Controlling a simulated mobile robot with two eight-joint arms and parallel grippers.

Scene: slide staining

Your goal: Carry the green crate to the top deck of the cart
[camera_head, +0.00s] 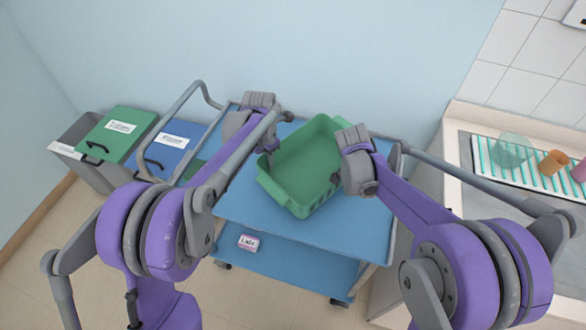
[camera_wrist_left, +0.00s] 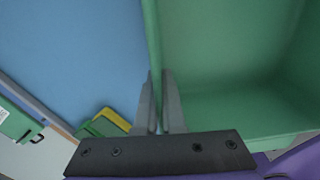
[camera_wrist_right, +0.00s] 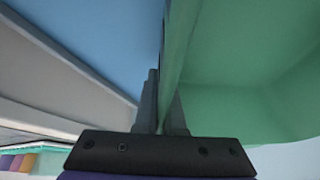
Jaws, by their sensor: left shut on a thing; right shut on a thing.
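The green crate (camera_head: 305,165) is empty and sits over the blue top deck (camera_head: 245,205) of the cart, turned at an angle to it. I cannot tell whether its base touches the deck. My left gripper (camera_head: 268,148) is shut on the crate's left wall; the wall runs between its fingers in the left wrist view (camera_wrist_left: 158,105). My right gripper (camera_head: 350,178) is shut on the opposite wall, and the right wrist view (camera_wrist_right: 163,108) shows that wall between its fingers. My right fingertips are mostly hidden in the head view.
The cart's lower deck (camera_head: 295,265) carries a small labelled box (camera_head: 248,243). Bins with a green lid (camera_head: 115,135) and a blue lid (camera_head: 172,148) stand left. At right, a counter holds a striped mat (camera_head: 490,165) and an orange cup (camera_head: 552,163). A wall stands behind the cart.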

